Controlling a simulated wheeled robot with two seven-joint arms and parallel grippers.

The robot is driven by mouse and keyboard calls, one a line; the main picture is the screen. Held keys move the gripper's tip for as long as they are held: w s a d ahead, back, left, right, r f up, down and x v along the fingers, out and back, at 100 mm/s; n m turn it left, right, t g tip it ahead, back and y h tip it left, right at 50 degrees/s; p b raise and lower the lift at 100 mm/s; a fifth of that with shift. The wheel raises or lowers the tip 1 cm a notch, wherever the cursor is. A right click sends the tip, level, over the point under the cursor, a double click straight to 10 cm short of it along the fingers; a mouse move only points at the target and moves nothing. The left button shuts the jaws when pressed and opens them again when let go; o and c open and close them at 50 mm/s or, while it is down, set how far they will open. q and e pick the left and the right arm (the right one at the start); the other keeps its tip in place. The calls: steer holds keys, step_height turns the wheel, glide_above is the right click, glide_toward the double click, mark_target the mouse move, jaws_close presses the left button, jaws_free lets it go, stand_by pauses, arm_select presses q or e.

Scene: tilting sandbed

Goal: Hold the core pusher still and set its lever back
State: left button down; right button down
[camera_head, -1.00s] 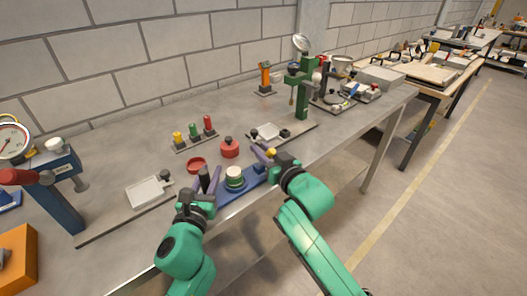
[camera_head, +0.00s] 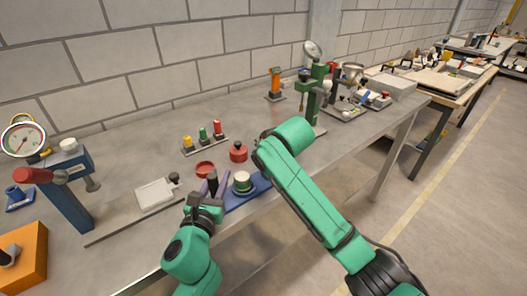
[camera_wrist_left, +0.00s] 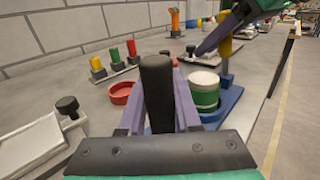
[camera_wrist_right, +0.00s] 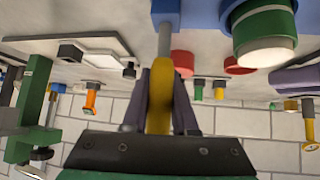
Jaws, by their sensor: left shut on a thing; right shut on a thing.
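The core pusher is a blue base (camera_head: 247,197) at the bench's front edge, bearing a green core with a cream top (camera_head: 243,183). My left gripper (camera_head: 213,187) is shut on its upright black grip (camera_wrist_left: 157,92). My right gripper (camera_wrist_right: 160,100) is shut on the yellow handle of its lever (camera_wrist_right: 158,108), which joins a grey rod running to the blue body. In the head view my right arm hides the lever and the right fingertips. The left wrist view shows part of the yellow lever (camera_wrist_left: 226,47) beside the right gripper.
A red dish (camera_head: 205,169), a red knobbed weight (camera_head: 238,152) and a rack of coloured pegs (camera_head: 205,142) stand behind the pusher. A blue press with a gauge (camera_head: 72,190) stands left, a green stand (camera_head: 317,95) behind right.

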steer(key=shift+w+f, duration=0.1)
steer(key=shift+f, duration=0.05)
stand_by(0.3)
steer(key=c, duration=0.7)
jaws_free()
arm_select(q)
steer(key=c, duration=0.5)
jaws_free()
arm_select(e)
steer(key=v, duration=1.2)
steer(key=shift+w+a+r, duration=0.1)
steer(key=shift+r, duration=0.1)
